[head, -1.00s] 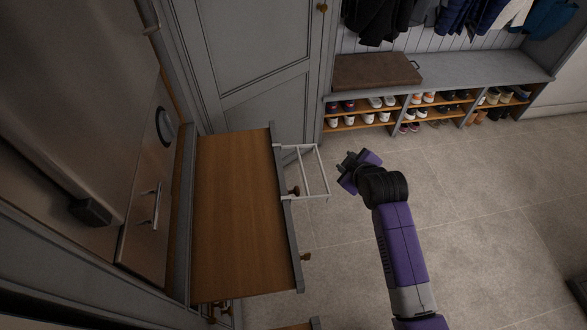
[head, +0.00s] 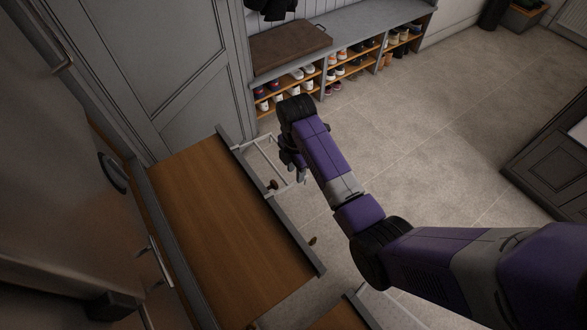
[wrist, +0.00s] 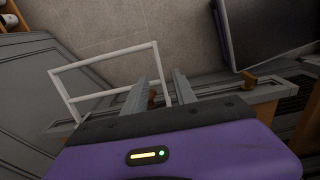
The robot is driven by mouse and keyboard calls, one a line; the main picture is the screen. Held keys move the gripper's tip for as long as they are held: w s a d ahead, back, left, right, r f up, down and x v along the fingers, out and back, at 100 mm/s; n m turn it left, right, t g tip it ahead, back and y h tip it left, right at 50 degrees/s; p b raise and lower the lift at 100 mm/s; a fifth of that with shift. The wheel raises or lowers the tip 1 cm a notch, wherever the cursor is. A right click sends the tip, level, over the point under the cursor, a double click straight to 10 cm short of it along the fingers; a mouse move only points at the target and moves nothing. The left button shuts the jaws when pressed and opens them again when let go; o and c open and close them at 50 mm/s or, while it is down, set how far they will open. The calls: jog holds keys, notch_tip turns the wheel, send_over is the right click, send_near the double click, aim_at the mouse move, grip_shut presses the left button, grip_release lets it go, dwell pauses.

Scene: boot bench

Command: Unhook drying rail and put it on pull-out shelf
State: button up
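The white drying rail (head: 262,140) is an open frame hooked on the grey front of the pull-out shelf, and it sticks out over the floor. The pull-out shelf (head: 215,225) has a bare wooden top. My gripper (head: 298,172) is at the rail's outer end in the head view, partly hidden by my arm. In the wrist view the rail (wrist: 105,58) lies to the left, and one of its bars runs between the two grey fingers of my gripper (wrist: 160,88). The fingers are apart; I see no clear contact with the bar.
Brown knobs (head: 272,185) stick out from the shelf front near the rail. A second wooden surface (head: 338,318) shows at the bottom. The floor to the right is clear.

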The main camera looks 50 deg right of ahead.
jog(key=shift+f, duration=3.8)
grip_shut()
jog(key=shift+r, duration=0.15)
jog(key=shift+r+p, duration=2.3)
jog(key=shift+p, duration=0.15)
jog(key=shift+r+p, duration=0.5)
jog(key=shift+r, duration=0.6)
